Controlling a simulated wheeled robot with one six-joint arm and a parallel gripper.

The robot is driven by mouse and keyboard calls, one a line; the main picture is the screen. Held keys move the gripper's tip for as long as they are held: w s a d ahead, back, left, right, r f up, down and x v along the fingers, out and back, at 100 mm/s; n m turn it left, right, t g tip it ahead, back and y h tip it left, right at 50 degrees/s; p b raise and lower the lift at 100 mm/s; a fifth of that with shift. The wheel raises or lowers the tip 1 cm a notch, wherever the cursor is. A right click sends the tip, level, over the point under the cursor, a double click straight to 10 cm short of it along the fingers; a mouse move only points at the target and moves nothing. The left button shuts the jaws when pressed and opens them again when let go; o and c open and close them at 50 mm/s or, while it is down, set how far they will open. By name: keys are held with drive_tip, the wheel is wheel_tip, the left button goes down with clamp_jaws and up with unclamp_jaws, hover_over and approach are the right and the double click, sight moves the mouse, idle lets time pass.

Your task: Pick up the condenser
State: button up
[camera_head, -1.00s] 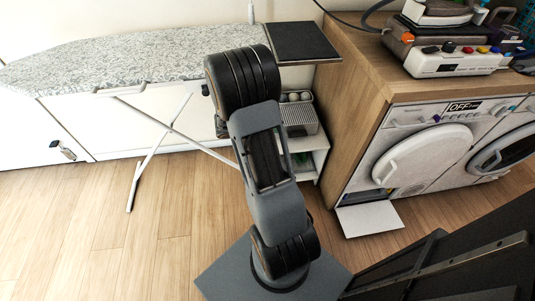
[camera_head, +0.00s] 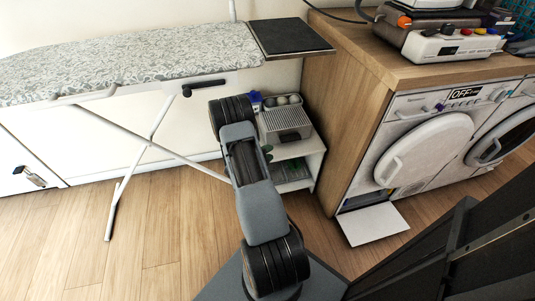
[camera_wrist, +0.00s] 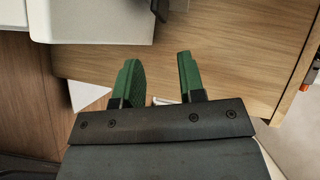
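I cannot pick out the condenser for certain. In the head view the left white appliance (camera_head: 420,150) has a lowered white flap (camera_head: 373,224) at its base. A small opening (camera_head: 362,198) shows above the flap, and its contents are too small to tell. In the wrist view my gripper (camera_wrist: 157,58) has its two green fingers apart, with nothing held between them. A wood surface lies beyond the fingertips. In the head view a bit of green shows beside my arm, left of the wooden cabinet, and most of the gripper is hidden.
The wooden cabinet (camera_head: 325,115) stands right of my arm. A white shelf unit (camera_head: 312,157) with a grey perforated box (camera_head: 285,122) is close behind it. An ironing board (camera_head: 130,58) with crossed legs fills the left. Open wood floor (camera_head: 165,235) lies in front.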

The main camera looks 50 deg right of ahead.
sight(287, 141)
drive_tip(key=shift+d, duration=0.15)
drive_tip(key=b+x, duration=0.3)
drive_tip(key=x, duration=0.8)
drive_tip(key=shift+d+f, duration=0.1)
drive_tip(key=shift+b+x, duration=0.45)
drive_tip(key=shift+x, duration=0.65)
drive_tip(key=shift+c, duration=0.5)
clamp_jaws()
